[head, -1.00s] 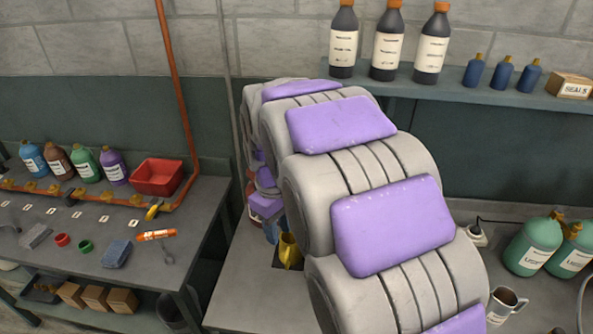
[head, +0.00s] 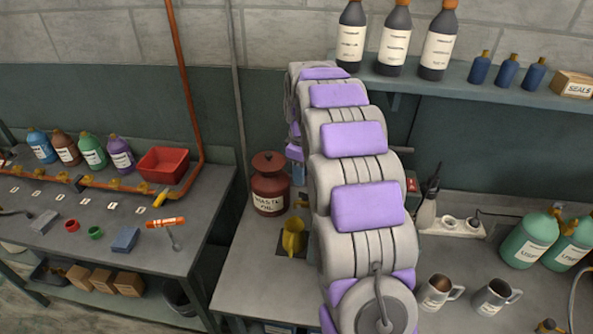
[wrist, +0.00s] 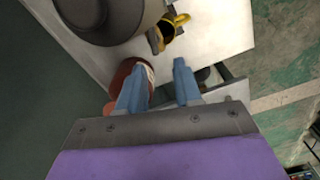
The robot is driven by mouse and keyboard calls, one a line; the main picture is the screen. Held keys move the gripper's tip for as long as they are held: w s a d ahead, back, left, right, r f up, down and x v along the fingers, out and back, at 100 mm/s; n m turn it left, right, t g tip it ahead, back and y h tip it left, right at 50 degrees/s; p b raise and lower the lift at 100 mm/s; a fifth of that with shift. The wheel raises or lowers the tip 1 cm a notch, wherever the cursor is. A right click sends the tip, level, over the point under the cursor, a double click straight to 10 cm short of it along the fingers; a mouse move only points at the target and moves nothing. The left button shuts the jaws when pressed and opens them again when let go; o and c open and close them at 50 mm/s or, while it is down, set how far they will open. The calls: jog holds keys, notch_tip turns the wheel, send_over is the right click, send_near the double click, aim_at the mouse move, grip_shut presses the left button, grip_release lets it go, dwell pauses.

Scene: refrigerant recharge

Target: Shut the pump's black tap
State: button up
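In the wrist view, a large dark grey round body (wrist: 100,18), perhaps the pump, fills the upper left.
A red waste oil can (head: 269,188) stands behind the jug; it shows close by the left finger in the wrist view (wrist: 121,72). Metal mugs (head: 437,293), a power strip (head: 455,227) and green bottles (head: 529,240) stand right of my arm. A left bench (head: 100,240) holds small items.

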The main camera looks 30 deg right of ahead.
aim_at(304, 194)
notch_tip(304, 194, down, 8)
jog(key=shift+r+b, duration=0.1)
jog(key=shift+b, duration=0.85)
jog(key=shift+d+f, duration=0.2)
jog(key=shift+d, duration=1.2)
jog(key=shift+a+r+p, duration=0.15)
jog(key=shift+a+p, duration=0.15)
jog(key=shift+a, duration=0.6)
jog(key=shift+c, duration=1)
jog(key=shift+d, duration=0.5)
grip_shut()
jog(key=shift+a, duration=0.1)
